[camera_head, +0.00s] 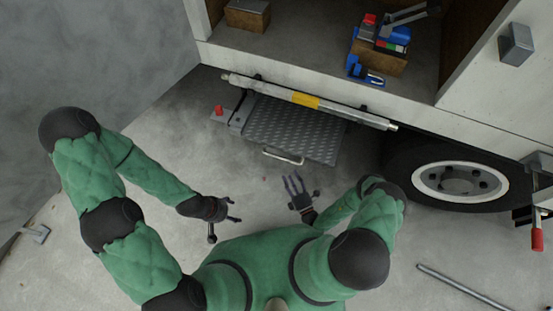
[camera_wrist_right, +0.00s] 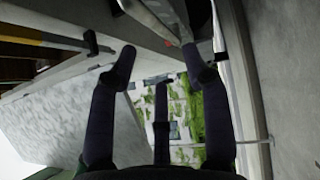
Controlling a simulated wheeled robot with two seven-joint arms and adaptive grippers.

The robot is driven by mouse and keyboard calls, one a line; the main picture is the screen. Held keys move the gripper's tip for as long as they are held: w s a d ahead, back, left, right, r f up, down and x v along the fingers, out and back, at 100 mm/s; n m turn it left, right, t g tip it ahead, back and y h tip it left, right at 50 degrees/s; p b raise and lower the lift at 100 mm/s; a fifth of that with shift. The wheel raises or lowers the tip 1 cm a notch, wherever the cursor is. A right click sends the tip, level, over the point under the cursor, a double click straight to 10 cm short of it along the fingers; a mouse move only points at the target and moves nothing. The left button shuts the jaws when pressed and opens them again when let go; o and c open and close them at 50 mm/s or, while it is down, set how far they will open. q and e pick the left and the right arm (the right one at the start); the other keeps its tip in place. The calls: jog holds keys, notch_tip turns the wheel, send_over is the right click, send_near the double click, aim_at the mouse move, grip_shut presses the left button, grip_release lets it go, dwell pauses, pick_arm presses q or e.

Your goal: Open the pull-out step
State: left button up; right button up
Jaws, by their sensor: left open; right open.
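The pull-out step (camera_head: 290,128) is a grey tread-plate panel under the truck's open side compartment. Its pale bar handle (camera_head: 283,156) sticks out at the front edge. A red knob (camera_head: 219,110) stands at the step's left end. My right gripper (camera_head: 297,186) is open and empty, below the handle in the picture and apart from it. In the right wrist view its spread dark fingers (camera_wrist_right: 165,68) hold nothing. My left gripper (camera_head: 234,208) is open and empty over the floor, further left and away from the step.
A silver bar with a yellow band (camera_head: 306,100) runs along the truck's lower edge above the step. A wheel (camera_head: 459,181) stands to the right. The compartment holds a box with blue and red items (camera_head: 379,62). A rod (camera_head: 465,287) lies on the floor at lower right.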

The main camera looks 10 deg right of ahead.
aim_at(281, 158)
jog(key=b+x, duration=0.1)
jog(key=x, duration=0.9)
jog(key=shift+w+a+b, duration=0.15)
jog(key=shift+w+b, duration=0.1)
jog(key=shift+b, duration=0.15)
jog(key=shift+c, duration=0.3)
grip_shut()
